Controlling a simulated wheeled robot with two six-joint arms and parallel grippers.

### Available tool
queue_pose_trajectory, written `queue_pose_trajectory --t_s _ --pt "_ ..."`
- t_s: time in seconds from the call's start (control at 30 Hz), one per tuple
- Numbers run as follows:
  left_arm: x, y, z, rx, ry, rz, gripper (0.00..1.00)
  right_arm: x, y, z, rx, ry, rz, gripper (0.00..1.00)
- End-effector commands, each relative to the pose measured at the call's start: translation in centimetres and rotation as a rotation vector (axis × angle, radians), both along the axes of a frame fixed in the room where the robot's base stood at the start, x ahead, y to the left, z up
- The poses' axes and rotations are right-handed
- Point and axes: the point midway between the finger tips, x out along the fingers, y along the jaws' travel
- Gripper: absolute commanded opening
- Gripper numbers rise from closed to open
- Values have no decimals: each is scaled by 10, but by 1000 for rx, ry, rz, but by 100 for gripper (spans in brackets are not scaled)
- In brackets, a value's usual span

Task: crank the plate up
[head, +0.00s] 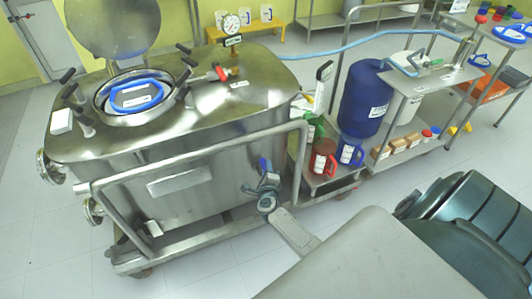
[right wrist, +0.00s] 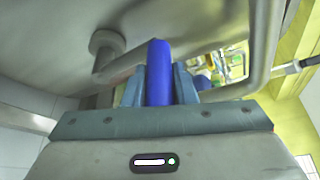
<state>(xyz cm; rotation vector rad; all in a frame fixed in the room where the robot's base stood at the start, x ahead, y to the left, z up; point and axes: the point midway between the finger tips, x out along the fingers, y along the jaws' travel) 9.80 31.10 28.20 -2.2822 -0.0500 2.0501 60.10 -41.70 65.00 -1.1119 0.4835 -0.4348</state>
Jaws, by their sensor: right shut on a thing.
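My right gripper (head: 268,186) is at the front side of the steel tank (head: 180,190), below its top edge. It is shut on a blue handle (head: 264,165). In the right wrist view the blue handle (right wrist: 158,72) stands upright between the two grey fingers of my right gripper (right wrist: 159,88). A round metal hub (right wrist: 106,42) with a short shaft shows behind it, to its left; I cannot tell how they join. A blue-rimmed labelled piece (head: 136,96) lies in the tank's round open hatch; I cannot tell whether it is the plate. My left gripper is out of view.
A tubular rail (head: 220,142) runs along the tank's front, close to my right gripper. To the right, a low cart carries a blue drum (head: 364,98) and a red jug (head: 322,158). A blue hose (head: 360,40) crosses behind. Floor at the lower left is clear.

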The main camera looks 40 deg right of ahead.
Motion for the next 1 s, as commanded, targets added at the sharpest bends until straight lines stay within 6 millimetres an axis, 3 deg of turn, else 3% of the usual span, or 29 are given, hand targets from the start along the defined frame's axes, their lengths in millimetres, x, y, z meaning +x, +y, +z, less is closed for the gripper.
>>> queue_pose_trajectory --t_s 0.03,0.07,0.17,0.57,1.0 --pt "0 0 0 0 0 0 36 2 -2 4 -7 -5 -2 0" --pt "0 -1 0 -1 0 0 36 2 -2 4 -8 -4 -1 28" --pt "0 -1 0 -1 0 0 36 1 -2 3 -6 -3 -2 46" --pt "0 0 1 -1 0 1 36 -8 5 2 -1 -1 0 46" --pt "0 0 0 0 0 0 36 -75 50 14 0 -2 -1 46"
